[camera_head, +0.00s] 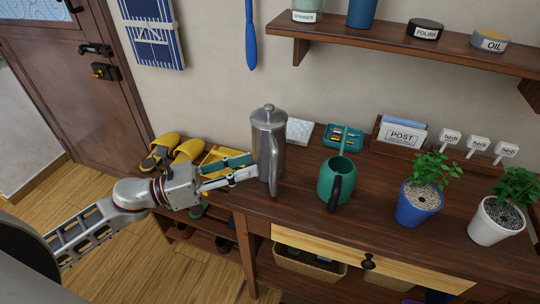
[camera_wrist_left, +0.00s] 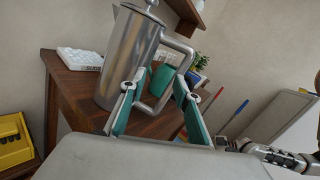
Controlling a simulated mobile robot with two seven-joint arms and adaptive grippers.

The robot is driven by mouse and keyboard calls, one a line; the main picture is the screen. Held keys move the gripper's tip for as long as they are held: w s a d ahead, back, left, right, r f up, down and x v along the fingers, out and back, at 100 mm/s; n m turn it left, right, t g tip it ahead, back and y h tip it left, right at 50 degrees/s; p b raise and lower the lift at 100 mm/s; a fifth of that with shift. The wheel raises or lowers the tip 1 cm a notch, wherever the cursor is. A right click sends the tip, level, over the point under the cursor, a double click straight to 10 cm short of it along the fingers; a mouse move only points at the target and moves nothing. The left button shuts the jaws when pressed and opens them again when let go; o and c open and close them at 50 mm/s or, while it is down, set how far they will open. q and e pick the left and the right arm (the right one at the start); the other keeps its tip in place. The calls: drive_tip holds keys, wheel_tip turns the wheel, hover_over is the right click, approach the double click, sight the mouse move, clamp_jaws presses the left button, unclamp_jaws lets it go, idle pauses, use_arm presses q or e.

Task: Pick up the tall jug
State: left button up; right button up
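The tall jug (camera_head: 268,134) is a grey metal pitcher with a lid and a long handle (camera_head: 274,183). It stands upright near the left end of the dark wooden cabinet top. My left gripper (camera_head: 254,166) is at the jug's handle side, its two fingers apart. In the left wrist view the jug (camera_wrist_left: 128,55) stands beyond the open teal-padded fingers (camera_wrist_left: 157,92), and its handle (camera_wrist_left: 168,85) shows between them. I cannot tell whether a finger touches the handle. Part of an arm, likely my right, shows at that view's lower right edge.
A green watering can (camera_head: 337,180) stands right of the jug, near the front edge. A yellow tray (camera_head: 216,157) lies behind my left gripper. A teal tray (camera_head: 343,137), a post holder (camera_head: 402,135) and two potted plants (camera_head: 418,203) stand farther right. A wall shelf (camera_head: 400,45) hangs above.

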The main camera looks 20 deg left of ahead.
use_arm(q)
drive_tip(key=s+m+g, duration=0.2)
drive_tip(key=m+g, duration=0.1)
drive_tip(key=m, duration=0.2)
drive_tip(key=h+p, duration=0.1)
drive_tip(key=p, duration=0.2)
hover_over(274, 194)
drive_tip(key=shift+w+g, duration=0.3)
drive_tip(key=shift+w, duration=0.05)
drive_tip(key=shift+r, duration=0.1)
clamp_jaws()
